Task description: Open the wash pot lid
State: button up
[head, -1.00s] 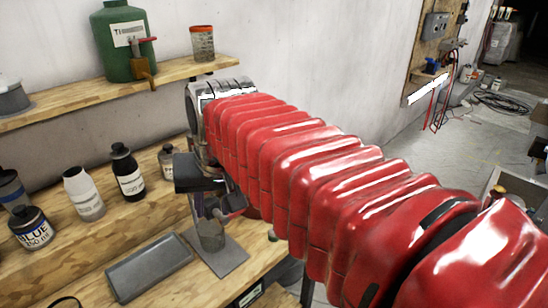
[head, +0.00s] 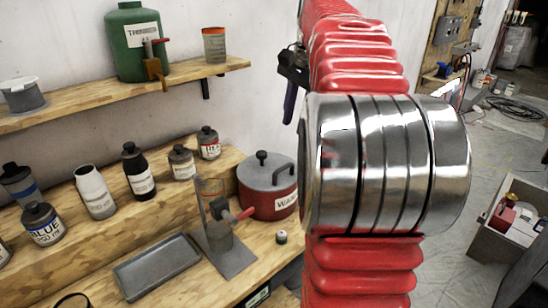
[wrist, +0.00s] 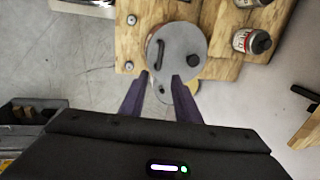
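The wash pot (head: 270,202) is red with a partly visible "WA..." label and stands on the lower wooden bench. Its grey lid (head: 258,176) sits shut on top, with a black upright knob (head: 261,157) and a black side handle (head: 285,173). In the wrist view the round lid (wrist: 177,40) is seen from above, just beyond my fingertips. My gripper (wrist: 160,76) is open, its two dark purple fingers apart with no object held between them. In the head view my arm hides most of the gripper; a purple finger shows above and right of the pot.
A clamp stand (head: 228,258) with a red-handled clamp is left of the pot. A grey tray (head: 157,266) and several bottles are farther left. A small capped vial (head: 281,237) is in front. The shelf (head: 110,93) is above.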

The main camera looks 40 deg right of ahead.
aim_at(285, 167)
jog(key=shift+f, duration=0.1)
dwell(0.3)
jog(key=w+f, duration=0.1)
jog(key=f, duration=0.8)
jog(key=w+f, duration=0.1)
jog(key=f, duration=0.3)
jog(key=shift+w+f, duration=0.15)
jog(key=shift+w, duration=0.2)
jog(key=shift+c, duration=0.2)
grip_shut()
jog(key=shift+a, duration=0.3)
jog(key=shift+d, duration=0.15)
